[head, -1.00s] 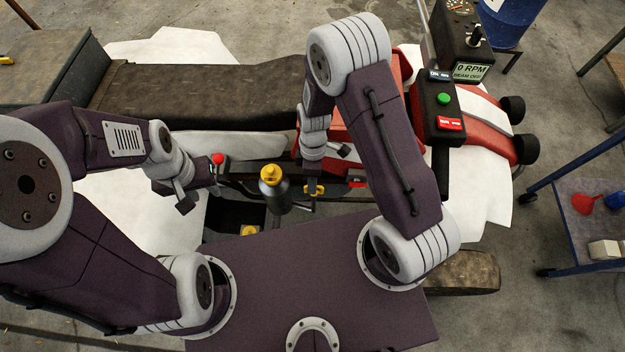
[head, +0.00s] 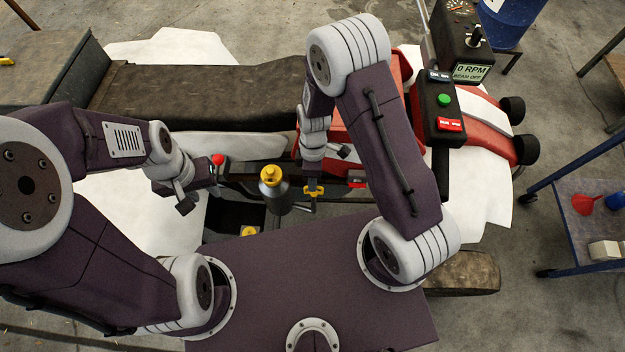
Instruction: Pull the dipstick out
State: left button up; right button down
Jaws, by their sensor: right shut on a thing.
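The dipstick's yellow handle (head: 314,192) shows at the lower end of my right arm, beside the engine of the red tractor. My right gripper (head: 312,186) is shut on this handle. The rest of the dipstick is hidden or too small to make out. My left gripper (head: 202,196) is empty, with its fingers apart, left of the engine and near a red-knobbed lever (head: 217,160).
A grey cylinder with a yellow cap (head: 272,176) stands close to the left of the handle. Another yellow part (head: 249,231) sits lower left. A control box (head: 441,108) with green and red buttons is at right. A side table (head: 577,235) stands further right.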

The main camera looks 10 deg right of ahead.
jog(key=shift+r, duration=0.1)
dwell(0.8)
notch_tip(320, 180, up, 9)
jog(key=p, duration=0.6)
jog(key=shift+f, duration=0.2)
jog(key=c, duration=1.5)
grip_release()
jog(key=r, duration=0.3)
jog(key=w+r, duration=0.1)
jog(key=r, duration=0.5)
jog(key=shift+w+d+p, duration=0.2)
jog(key=shift+w+p, duration=0.15)
jog(key=shift+w, duration=0.05)
